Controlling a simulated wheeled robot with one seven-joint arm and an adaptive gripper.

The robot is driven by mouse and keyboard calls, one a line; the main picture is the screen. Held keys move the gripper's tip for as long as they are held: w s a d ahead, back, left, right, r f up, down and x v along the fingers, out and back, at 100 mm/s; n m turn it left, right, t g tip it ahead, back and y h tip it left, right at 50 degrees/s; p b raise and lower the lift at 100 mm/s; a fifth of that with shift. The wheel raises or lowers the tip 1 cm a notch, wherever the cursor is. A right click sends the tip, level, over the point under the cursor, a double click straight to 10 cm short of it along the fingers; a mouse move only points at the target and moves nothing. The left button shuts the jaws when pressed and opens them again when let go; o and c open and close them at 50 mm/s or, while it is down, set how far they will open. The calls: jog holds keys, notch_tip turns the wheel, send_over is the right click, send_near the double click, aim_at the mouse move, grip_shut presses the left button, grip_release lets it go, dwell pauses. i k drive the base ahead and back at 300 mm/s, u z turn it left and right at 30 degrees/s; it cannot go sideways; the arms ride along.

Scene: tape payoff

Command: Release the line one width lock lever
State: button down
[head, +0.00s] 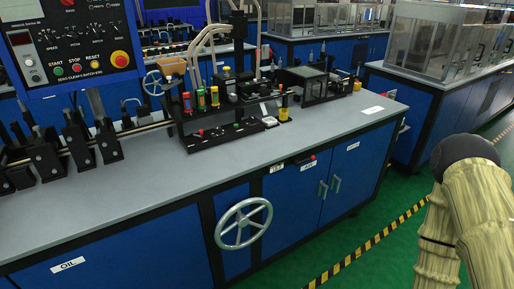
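I see no part that I can pick out for sure as the line one width lock lever. Several upright black brackets with lever-like arms (75,145) stand along a rail at the left of the grey bench. A black device with small red, green and yellow parts (225,125) sits mid-bench. A small red-tipped part (312,158) shows on the bench's front edge, too small to tell what it is. Part of my arm shows at the right edge, in front of the bench's right end. My gripper is not in view.
The grey bench top (130,195) is bare along its front. A handwheel (243,224) sticks out from the blue cabinet front. A control panel (75,45) stands at upper left. The green floor (395,262) is clear beside the yellow-black stripe. Another blue bench (405,115) stands at right.

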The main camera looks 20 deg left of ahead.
aim_at(306, 161)
jog(key=u, duration=0.05)
jog(key=i, duration=0.15)
jog(key=u, duration=0.1)
jog(key=k, duration=1.25)
jog(key=z, duration=0.75)
jog(key=i, duration=1.5)
jog(key=u, duration=1.05)
jog(key=i, duration=0.45)
jog(key=u, duration=0.5)
